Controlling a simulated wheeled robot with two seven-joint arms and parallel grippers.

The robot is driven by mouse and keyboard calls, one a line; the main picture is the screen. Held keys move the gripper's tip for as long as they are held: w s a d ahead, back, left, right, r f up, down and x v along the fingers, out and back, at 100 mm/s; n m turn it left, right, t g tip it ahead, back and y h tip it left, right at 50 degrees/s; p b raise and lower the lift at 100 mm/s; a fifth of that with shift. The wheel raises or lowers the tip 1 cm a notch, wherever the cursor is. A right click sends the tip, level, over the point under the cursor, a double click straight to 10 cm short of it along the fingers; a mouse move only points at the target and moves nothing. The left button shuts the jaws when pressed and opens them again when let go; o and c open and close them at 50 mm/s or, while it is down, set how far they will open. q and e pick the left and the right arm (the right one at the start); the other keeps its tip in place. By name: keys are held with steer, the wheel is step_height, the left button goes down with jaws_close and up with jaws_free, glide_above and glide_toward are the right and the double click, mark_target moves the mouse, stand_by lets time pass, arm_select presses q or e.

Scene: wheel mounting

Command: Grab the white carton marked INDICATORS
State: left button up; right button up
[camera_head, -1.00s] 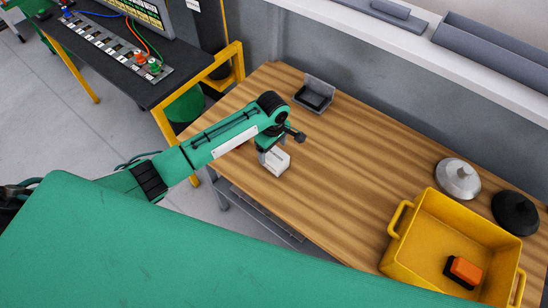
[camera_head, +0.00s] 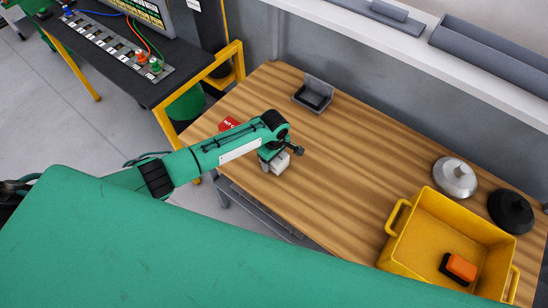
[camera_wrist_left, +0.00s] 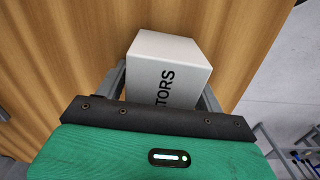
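The white carton (camera_head: 281,164) stands on the wooden table near its front left edge. In the left wrist view the carton (camera_wrist_left: 168,75) shows the black letters "TORS"; the rest of the word is hidden. My left gripper (camera_head: 277,158) is down over the carton in the head view and covers part of it. In the left wrist view the fingers of the left gripper (camera_wrist_left: 163,92) are spread on either side of the carton. The carton sits skewed between them, with a narrow gap by the right finger. My right gripper is not in view.
A red labelled item (camera_head: 229,124) lies behind my left arm. A small grey bin (camera_head: 314,94) stands at the back. A yellow crate (camera_head: 404,240) holding an orange and black block (camera_head: 459,268) is at right, near silver (camera_head: 455,178) and black (camera_head: 511,212) round parts. The table's middle is clear.

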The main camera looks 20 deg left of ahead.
arm_select(q)
steer(key=c, duration=0.8)
steer(key=shift+r, duration=0.1)
steer(key=shift+c, duration=0.2)
